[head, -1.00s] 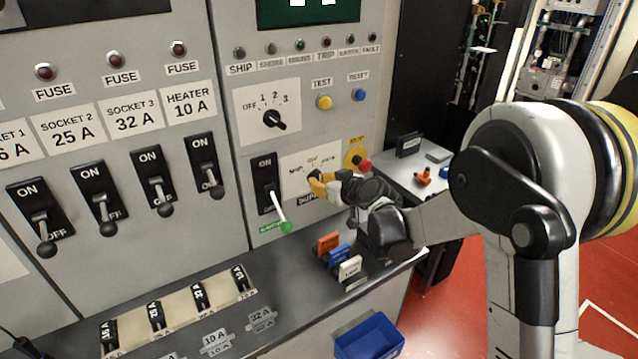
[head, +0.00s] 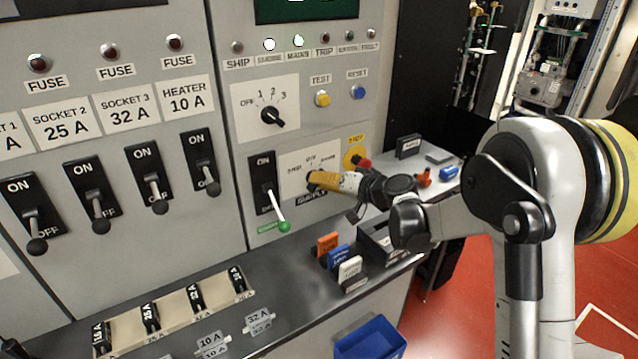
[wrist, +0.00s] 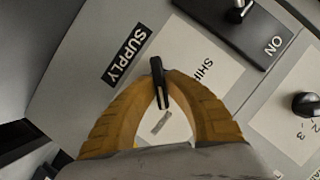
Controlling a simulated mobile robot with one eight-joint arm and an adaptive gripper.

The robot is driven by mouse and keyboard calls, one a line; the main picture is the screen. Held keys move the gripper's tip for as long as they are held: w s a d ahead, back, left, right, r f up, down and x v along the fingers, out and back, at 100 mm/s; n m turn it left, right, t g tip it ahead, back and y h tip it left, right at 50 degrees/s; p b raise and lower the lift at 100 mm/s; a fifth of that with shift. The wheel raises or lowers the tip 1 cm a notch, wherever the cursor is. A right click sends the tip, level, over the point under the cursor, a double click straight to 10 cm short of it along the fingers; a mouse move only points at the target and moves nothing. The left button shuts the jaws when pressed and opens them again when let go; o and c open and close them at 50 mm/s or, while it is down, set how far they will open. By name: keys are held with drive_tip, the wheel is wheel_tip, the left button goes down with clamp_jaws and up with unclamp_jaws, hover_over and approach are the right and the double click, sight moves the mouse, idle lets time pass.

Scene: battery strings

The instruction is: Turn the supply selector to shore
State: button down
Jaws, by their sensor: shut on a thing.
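The supply selector's black handle (wrist: 158,85) stands between my yellow fingertips in the wrist view. My gripper (head: 311,179) is shut on it, with the fingers close against the panel. The white selector plate (head: 296,160) shows positions on its upper part, including OFF in the middle, and the SUPPLY label (wrist: 128,54) is below. In the head view my fingers mostly cover the handle, so its exact pointing is hard to read there. The second lamp (head: 269,44), labelled SHORE, glows white, and the third lamp (head: 298,41) glows green.
Left of the selector is a large ON switch with a green-tipped lever (head: 284,226). A red-and-yellow stop button (head: 362,162) is close on the right.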

idle(0.4)
drive_tip(key=c, duration=1.4)
unclamp_jaws()
drive_tip(key=shift+c, duration=0.2)
drive_tip(key=v, duration=1.2)
